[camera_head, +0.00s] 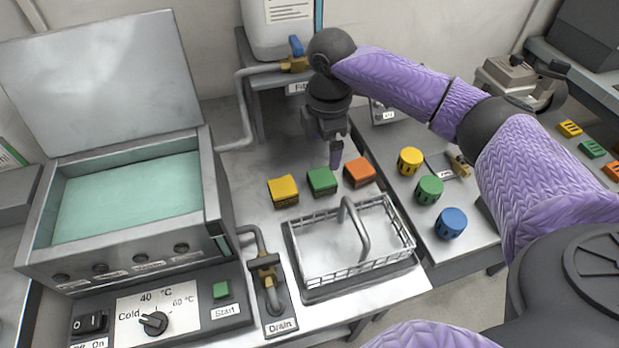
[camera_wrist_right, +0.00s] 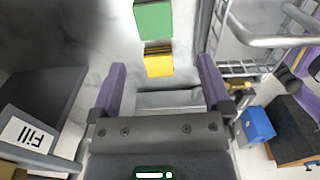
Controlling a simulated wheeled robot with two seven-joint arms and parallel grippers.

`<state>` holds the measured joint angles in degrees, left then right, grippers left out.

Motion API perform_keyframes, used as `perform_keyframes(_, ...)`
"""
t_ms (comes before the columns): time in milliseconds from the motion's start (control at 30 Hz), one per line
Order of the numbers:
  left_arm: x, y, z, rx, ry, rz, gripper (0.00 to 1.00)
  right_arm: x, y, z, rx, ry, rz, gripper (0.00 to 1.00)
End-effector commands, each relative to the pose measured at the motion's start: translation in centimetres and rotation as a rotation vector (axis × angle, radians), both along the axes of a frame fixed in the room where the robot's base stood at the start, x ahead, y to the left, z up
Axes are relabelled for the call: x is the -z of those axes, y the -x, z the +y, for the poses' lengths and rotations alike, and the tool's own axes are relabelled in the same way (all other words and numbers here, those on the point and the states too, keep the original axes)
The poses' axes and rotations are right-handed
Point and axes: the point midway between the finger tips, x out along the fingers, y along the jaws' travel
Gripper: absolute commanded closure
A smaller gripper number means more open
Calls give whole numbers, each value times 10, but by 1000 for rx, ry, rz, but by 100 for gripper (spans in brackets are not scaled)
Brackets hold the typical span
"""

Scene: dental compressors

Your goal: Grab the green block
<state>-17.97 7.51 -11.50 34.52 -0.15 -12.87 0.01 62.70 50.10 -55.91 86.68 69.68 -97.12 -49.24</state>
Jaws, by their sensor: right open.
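The green block (camera_head: 322,181) lies on the grey worktop between the yellow block (camera_head: 283,190) and the orange block (camera_head: 360,172). My right gripper (camera_head: 336,155) points down just above and behind the row, near the gap between the green and orange blocks. It is open and empty. In the right wrist view its two purple fingers (camera_wrist_right: 162,82) stand wide apart. A green block (camera_wrist_right: 153,20) shows at the top edge there, with a yellow block (camera_wrist_right: 158,62) nearer the fingers. My left gripper is not in view.
A wire basket (camera_head: 305,279) with an upright handle stands in front of the blocks. An open bath (camera_head: 40,215) is at left. Yellow (camera_head: 410,161), green (camera_head: 429,189) and blue (camera_head: 451,223) knob-like pieces stand at right. A Fill valve (camera_head: 296,60) is behind.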

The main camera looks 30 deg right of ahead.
Motion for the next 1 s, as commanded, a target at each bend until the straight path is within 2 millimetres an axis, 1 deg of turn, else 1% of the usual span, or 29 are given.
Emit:
perform_keyframes(33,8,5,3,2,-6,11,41,10,0,0,0,0,4,0)
perform_keyframes(167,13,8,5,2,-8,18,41,20,0,0,0,0,5,0)
perform_keyframes(333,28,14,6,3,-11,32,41,54,0,0,0,1,6,0)
perform_keyframes(467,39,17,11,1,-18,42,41,74,-2,-1,1,1,5,0)
perform_keyframes(567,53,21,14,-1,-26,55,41,96,-4,-2,1,1,7,0)
perform_keyframes(633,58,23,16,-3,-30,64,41,108,-4,-2,0,1,7,0)
perform_keyframes(700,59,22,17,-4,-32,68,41,112,-4,-2,0,1,4,0)
perform_keyframes(867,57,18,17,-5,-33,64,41,108,-4,-2,0,1,2,0)
perform_keyframes(900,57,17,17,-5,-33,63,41,108,-4,-2,0,1,2,8)
perform_keyframes(967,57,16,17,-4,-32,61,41,108,-4,-2,0,1,2,21)
perform_keyframes(1000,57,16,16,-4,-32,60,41,108,-4,-2,0,1,2,30)
